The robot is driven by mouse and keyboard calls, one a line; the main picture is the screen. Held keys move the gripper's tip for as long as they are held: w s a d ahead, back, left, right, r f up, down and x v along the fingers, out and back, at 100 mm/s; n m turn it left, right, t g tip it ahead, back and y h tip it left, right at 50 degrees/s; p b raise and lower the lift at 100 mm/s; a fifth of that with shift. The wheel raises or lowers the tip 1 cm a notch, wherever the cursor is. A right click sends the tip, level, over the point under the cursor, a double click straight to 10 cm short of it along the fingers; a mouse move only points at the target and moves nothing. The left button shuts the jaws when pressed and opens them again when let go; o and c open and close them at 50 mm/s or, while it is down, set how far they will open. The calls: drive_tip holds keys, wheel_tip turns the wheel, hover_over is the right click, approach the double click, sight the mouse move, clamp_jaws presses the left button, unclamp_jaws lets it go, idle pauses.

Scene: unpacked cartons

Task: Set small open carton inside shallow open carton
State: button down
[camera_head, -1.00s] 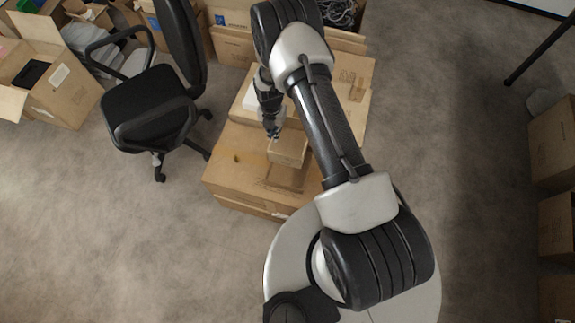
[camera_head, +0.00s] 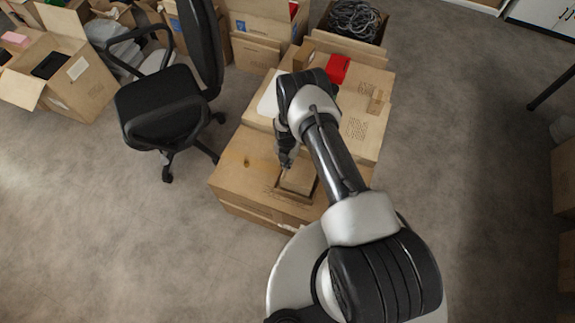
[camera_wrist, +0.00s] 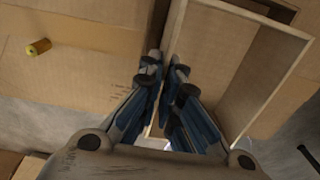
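The small open carton (camera_head: 299,180) is light brown and shows below my gripper (camera_head: 287,165) in the head view. In the wrist view the small carton (camera_wrist: 262,72) is open towards the camera, and my gripper (camera_wrist: 163,68) is shut on its left wall, one finger on each side. The shallow open carton (camera_head: 279,187) lies on the large box; its rim shows around the small carton. A piece of the shallow carton (camera_wrist: 283,9) shows beyond the small one in the wrist view. The small carton appears within its outline, but I cannot tell whether it touches the floor.
The large box (camera_head: 232,183) carries a small yellowish cylinder (camera_head: 247,161) to the left. A raised box behind holds a red object (camera_head: 338,68), a brown block and a white item. A black office chair (camera_head: 160,105) stands close on the left. Carpet in front is free.

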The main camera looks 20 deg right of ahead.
drive_tip(key=shift+f, duration=0.9)
drive_tip(key=shift+f+b, duration=0.4)
drive_tip(key=shift+b, duration=0.2)
drive_tip(key=c, duration=1.8)
unclamp_jaws()
drive_tip(key=shift+r, duration=0.1)
